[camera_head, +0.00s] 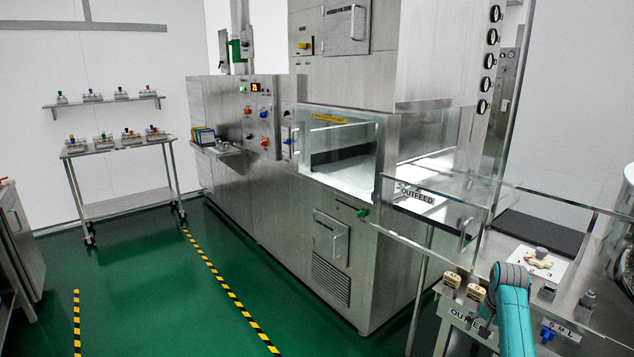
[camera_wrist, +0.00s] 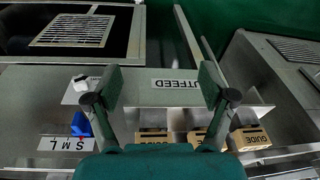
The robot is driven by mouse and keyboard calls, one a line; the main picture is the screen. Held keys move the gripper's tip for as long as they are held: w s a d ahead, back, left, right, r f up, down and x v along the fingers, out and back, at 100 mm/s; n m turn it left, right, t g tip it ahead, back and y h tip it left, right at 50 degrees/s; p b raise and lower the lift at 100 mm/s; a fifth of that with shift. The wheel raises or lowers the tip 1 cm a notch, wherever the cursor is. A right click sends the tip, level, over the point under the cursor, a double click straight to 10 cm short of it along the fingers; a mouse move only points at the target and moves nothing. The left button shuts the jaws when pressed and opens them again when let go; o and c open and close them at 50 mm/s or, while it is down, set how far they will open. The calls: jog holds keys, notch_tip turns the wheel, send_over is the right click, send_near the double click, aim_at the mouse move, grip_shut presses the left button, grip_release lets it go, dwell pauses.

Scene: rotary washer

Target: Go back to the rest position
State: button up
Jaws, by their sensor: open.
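My gripper (camera_wrist: 158,92) shows in the wrist view with its two dark green fingers spread apart and nothing between them. It hangs above the outfeed bench (camera_wrist: 140,88), over the OUTFEED label (camera_wrist: 175,84). In the head view my teal arm rises at the lower right, in front of the outfeed bench (camera_head: 455,342); the gripper itself cannot be made out there. Tan GUIDE blocks (camera_wrist: 252,138) stand in a row along the bench edge, apart from the fingers. Two of these blocks also show in the head view (camera_head: 476,292).
A blue selector knob (camera_wrist: 81,124) sits by the S M L label (camera_wrist: 68,144). Glass guards (camera_head: 430,205) stand between the washer (camera_head: 270,190) and the bench. A wheeled cart (camera_head: 125,205) with several bottle racks is at the left. The green floor between is clear.

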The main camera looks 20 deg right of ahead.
jog(key=s+a+f+n+t+h, duration=0.1)
jog(key=s+a+f+n+t, duration=0.3)
jog(key=a+f, duration=1.4)
jog(key=s+a+f+n+t, duration=0.1)
jog(key=s+a+f, duration=0.2)
jog(key=s+a, duration=0.4)
jog(key=s+a+f+n+t, duration=0.1)
jog(key=s+a+f, duration=0.1)
jog(key=s+a, duration=0.5)
jog(key=s+a+r+n+t, duration=0.1)
jog(key=s+a+r+t, duration=0.1)
jog(key=s+a+r, duration=0.45)
jog(key=s+a+r+n+t, duration=0.2)
jog(key=s+a, duration=0.1)
jog(key=s, duration=0.7)
jog(key=s+a+r+n+t+y, duration=0.1)
jog(key=s+a+r, duration=0.1)
jog(key=s+r, duration=0.4)
jog(key=s+a+r+n+t+y, duration=0.1)
jog(key=s+r, duration=0.6)
jog(key=r, duration=0.7)
jog(key=shift+a+n+t, duration=0.3)
jog(key=shift+a+t, duration=0.15)
jog(key=shift+t, duration=0.25)
